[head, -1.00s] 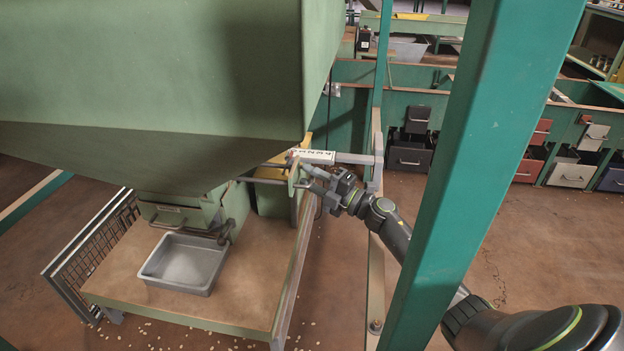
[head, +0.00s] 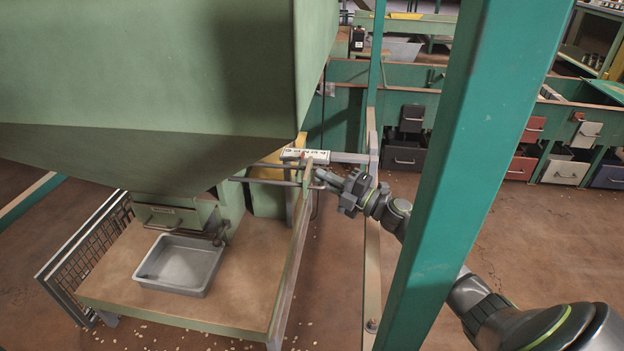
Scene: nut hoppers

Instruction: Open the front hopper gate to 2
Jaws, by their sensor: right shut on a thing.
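The front hopper (head: 150,80) is a large green bin filling the upper left. Below it is its gate chute (head: 165,214), with a bar handle, above a grey tray (head: 181,264). A rod (head: 262,180) runs right from the hopper to a small green upright plate (head: 306,177). A white number scale (head: 304,155) lies just behind it; its digits are too small to read. My right gripper (head: 322,180) is at the rod's outer end beside this plate, shut on what appears to be the gate's pull handle, mostly hidden by the fingers. My left gripper is not in view.
A green post (head: 450,150) stands in front of my right arm. The tray rests on a brown-topped stand (head: 120,265). Several drawers (head: 405,158) and green benches are at the back. Scattered nuts lie on the floor.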

